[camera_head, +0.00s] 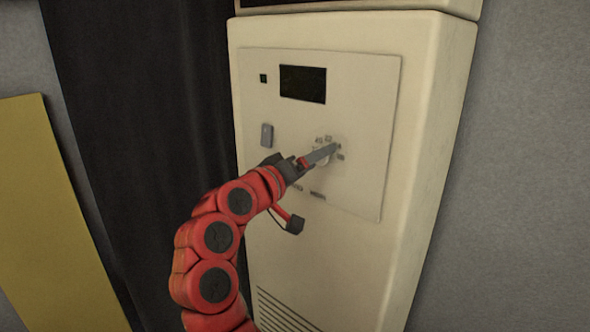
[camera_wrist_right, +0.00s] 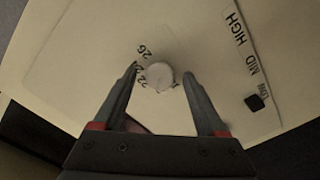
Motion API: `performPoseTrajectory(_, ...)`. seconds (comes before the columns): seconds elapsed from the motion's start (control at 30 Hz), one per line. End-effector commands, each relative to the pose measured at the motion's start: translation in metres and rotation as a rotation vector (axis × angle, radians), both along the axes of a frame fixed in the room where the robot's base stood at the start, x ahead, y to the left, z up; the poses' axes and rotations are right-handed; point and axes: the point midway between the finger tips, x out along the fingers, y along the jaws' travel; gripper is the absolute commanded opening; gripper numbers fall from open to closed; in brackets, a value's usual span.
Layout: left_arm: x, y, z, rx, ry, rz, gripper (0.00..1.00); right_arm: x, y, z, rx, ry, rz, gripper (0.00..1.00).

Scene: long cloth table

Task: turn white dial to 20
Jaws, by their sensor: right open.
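The white dial (camera_wrist_right: 159,76) is a small round knob on the cream control panel, with printed numbers around it. In the right wrist view "26" is readable beside it; other numbers are partly hidden by a fingertip. In the head view the dial (camera_head: 324,160) is mostly behind my right gripper (camera_head: 328,152), which reaches the panel from the lower left. In the wrist view my right gripper (camera_wrist_right: 160,82) is open, one fingertip on each side of the dial. I cannot tell whether the fingers touch it. The dial's setting is not readable. My left gripper is not in view.
The panel (camera_head: 368,90) is on a tall cream cabinet (camera_head: 440,120). It has a dark display (camera_head: 303,84) and a grey switch (camera_head: 267,135). HIGH, MID and LOW labels stand by a black switch (camera_wrist_right: 254,103). A dark curtain (camera_head: 150,100) hangs left of the cabinet, beside a yellow board (camera_head: 50,220).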

Motion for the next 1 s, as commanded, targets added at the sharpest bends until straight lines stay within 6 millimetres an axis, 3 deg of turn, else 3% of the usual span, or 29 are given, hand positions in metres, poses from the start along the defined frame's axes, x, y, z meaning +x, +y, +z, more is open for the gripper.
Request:
performPoseTrajectory(0.17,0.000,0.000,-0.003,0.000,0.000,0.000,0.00,-0.024,0.020,-0.002,0.003,0.001,0.006,0.74)
performPoseTrajectory(0.6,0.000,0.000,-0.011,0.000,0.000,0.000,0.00,-0.114,0.085,-0.001,-0.001,0.001,0.006,0.74)
performPoseTrajectory(0.8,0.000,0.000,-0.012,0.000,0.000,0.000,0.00,-0.133,0.098,-0.001,-0.001,0.001,0.004,0.74)
performPoseTrajectory(1.0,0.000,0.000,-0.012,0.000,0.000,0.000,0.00,-0.137,0.100,0.000,0.000,0.001,0.001,0.74)
